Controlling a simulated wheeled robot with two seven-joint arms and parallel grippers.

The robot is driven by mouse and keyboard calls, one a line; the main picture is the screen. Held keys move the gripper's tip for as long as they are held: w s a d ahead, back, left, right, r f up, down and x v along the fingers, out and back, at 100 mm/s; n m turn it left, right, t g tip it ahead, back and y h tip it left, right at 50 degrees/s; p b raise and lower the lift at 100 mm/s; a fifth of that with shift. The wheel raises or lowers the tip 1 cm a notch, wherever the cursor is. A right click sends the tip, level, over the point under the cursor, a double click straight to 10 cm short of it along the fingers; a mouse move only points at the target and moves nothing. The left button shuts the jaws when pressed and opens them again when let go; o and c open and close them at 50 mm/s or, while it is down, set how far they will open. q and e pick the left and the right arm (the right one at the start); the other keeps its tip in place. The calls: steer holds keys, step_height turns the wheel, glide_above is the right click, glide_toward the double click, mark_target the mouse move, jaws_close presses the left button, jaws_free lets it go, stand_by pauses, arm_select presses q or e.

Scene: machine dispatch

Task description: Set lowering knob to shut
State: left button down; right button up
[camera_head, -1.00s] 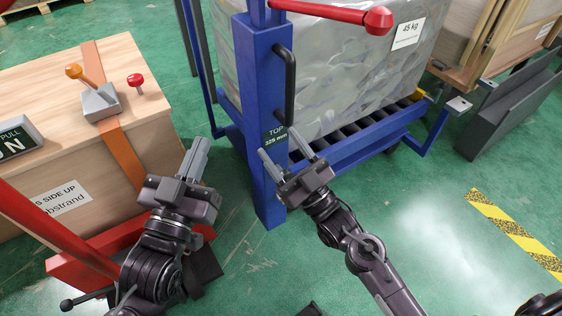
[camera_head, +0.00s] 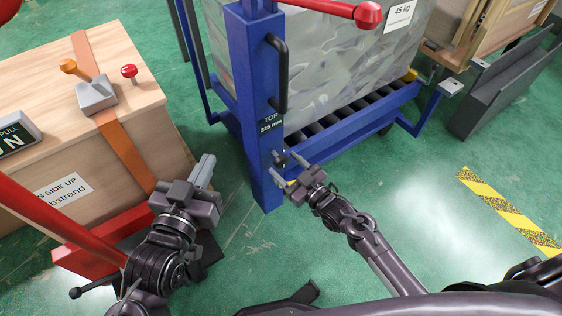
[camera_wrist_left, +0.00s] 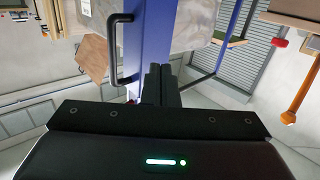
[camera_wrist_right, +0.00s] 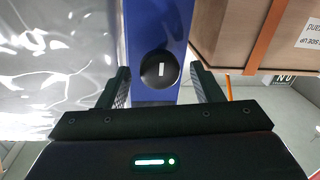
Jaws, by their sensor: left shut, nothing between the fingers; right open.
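The lowering knob (camera_wrist_right: 160,70) is a round black knob with a white mark on the blue post (camera_wrist_right: 157,25), seen face-on in the right wrist view. In the head view the knob (camera_head: 280,158) shows small and dark, low on the post below the "TOP 325 mm" label (camera_head: 271,121). My right gripper (camera_head: 285,168) is open in front of the post. In the right wrist view its fingers (camera_wrist_right: 160,85) stand apart on either side of the knob; contact is not clear. My left gripper (camera_head: 204,170) is shut and empty, left of the post.
A black bar handle (camera_head: 278,72) and a red lever (camera_head: 340,11) are on the post above. A wrapped load (camera_head: 310,60) stands behind it on rollers. A wooden crate (camera_head: 130,90) with a grey lever box (camera_head: 97,95) is at left.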

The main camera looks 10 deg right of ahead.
steer(key=x, duration=0.2)
steer(key=shift+w+a, duration=0.2)
steer(key=shift+w, duration=0.1)
arm_select(q)
steer(key=r+t, duration=0.1)
steer(key=r, duration=0.2)
steer(key=r+t, duration=0.1)
steer(key=r, duration=0.2)
steer(key=shift+w+a+t+h, duration=0.2)
steer(key=shift+t+h, duration=0.2)
arm_select(e)
steer(key=shift+c, duration=0.4)
